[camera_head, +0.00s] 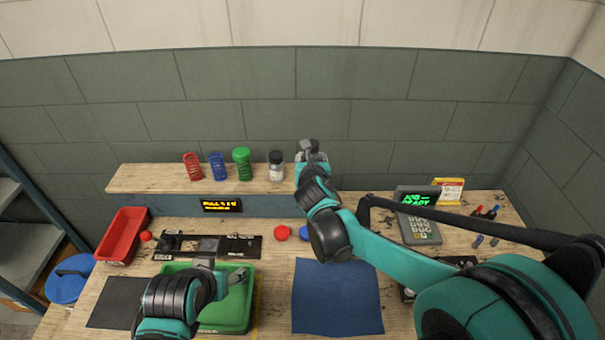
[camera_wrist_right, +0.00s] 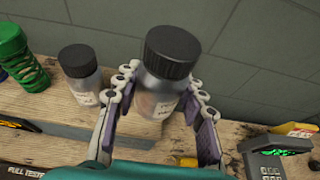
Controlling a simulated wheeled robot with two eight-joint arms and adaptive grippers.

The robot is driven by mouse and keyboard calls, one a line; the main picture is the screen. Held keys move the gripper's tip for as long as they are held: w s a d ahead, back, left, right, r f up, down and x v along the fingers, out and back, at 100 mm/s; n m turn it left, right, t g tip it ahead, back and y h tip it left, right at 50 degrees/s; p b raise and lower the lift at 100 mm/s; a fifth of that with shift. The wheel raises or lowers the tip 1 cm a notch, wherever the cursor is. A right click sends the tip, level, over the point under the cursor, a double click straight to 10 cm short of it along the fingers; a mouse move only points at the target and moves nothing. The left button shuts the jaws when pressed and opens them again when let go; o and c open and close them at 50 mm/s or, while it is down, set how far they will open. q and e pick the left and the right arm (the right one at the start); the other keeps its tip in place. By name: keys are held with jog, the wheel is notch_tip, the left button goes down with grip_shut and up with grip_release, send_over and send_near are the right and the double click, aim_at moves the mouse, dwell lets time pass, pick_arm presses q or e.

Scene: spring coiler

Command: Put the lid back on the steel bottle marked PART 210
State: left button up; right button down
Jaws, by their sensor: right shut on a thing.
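My right gripper (camera_wrist_right: 160,108) is shut on a grey bottle (camera_wrist_right: 162,85) with a ribbed black lid (camera_wrist_right: 172,50). The bottle is close to upright, with a white label too blurred to read. In the head view this black lid (camera_head: 314,145) shows at the shelf's right end, just beyond my right gripper (camera_head: 311,158). A similar bottle with a black lid (camera_head: 276,166) stands left of it on the shelf. It also shows in the wrist view (camera_wrist_right: 82,75); its label is unreadable. My left gripper (camera_head: 224,270) is over the green tray, fingers apart and empty.
Red (camera_head: 193,167), blue (camera_head: 217,166) and green (camera_head: 242,163) spring-like containers stand on the shelf (camera_head: 150,178). Red (camera_head: 282,233) and blue (camera_head: 306,232) discs lie on the bench. A blue mat (camera_head: 337,297) is clear. A red bin (camera_head: 122,236) and a keypad device (camera_head: 420,229) flank the bench.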

jog(key=w+a+f, duration=0.2)
jog(key=w, duration=0.1)
jog(key=shift+a+f+b, duration=0.1)
jog(key=shift+a+b, duration=0.15)
jog(key=shift+b, duration=0.15)
jog(key=shift+s, duration=0.1)
jog(key=shift+f+b, duration=0.85)
jog(key=shift+f, duration=1.15)
jog(key=shift+f, duration=0.2)
jog(key=c, duration=1.2)
grip_release()
